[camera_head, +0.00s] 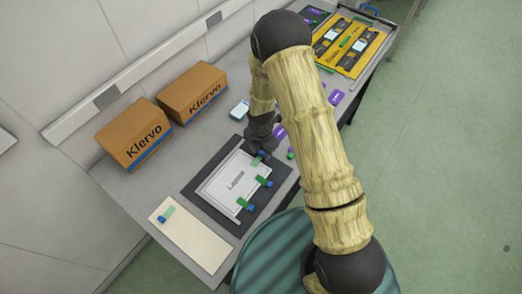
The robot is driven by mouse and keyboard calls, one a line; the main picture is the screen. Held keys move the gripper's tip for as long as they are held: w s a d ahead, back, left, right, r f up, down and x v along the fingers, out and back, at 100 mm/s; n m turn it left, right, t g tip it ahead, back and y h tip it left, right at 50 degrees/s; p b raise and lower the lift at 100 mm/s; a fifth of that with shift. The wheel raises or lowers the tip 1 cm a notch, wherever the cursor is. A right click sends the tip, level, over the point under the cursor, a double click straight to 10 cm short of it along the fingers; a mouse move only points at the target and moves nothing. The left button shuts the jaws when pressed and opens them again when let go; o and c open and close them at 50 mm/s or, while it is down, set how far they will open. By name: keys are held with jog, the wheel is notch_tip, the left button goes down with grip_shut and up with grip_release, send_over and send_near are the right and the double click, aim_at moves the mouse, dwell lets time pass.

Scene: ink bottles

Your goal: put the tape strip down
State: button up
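A grey-white sheet (228,178) lettered "Lagoa" lies on a dark mat (201,198). Two green tape strips with blue ends, one lower (243,204) and one to its upper right (264,181), lie along the sheet's right edge. Another green and blue strip (259,157) shows at the sheet's upper corner, right at my gripper (261,151). A further strip (166,214) lies on a cream board (190,240). My gripper points down at the corner; its fingers are dark and small, so I cannot tell whether they are shut on that strip.
Two brown "Klervo" boxes (135,134) (193,92) stand along the wall. A pale device (240,109) and small purple items (336,97) lie nearby. A yellow tray (350,47) with dark parts is at the table's far end. My arm hides part of the table's right side.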

aim_at(263, 154)
notch_tip(263, 154, up, 12)
jog(key=b, duration=0.2)
jog(key=shift+r, duration=0.15)
dwell(0.5)
dwell(0.6)
jog(key=s+d+r+m+t, duration=0.1)
jog(key=s+d+r+m, duration=0.4)
jog(key=m, duration=0.9)
jog(key=s+d+r+m+t, duration=0.1)
jog(key=s+d+r+m, duration=0.5)
jog(key=m, duration=0.8)
jog(key=shift+s+d+r+t, duration=0.25)
jog(key=shift+s+d, duration=0.5)
jog(key=shift+d, duration=0.55)
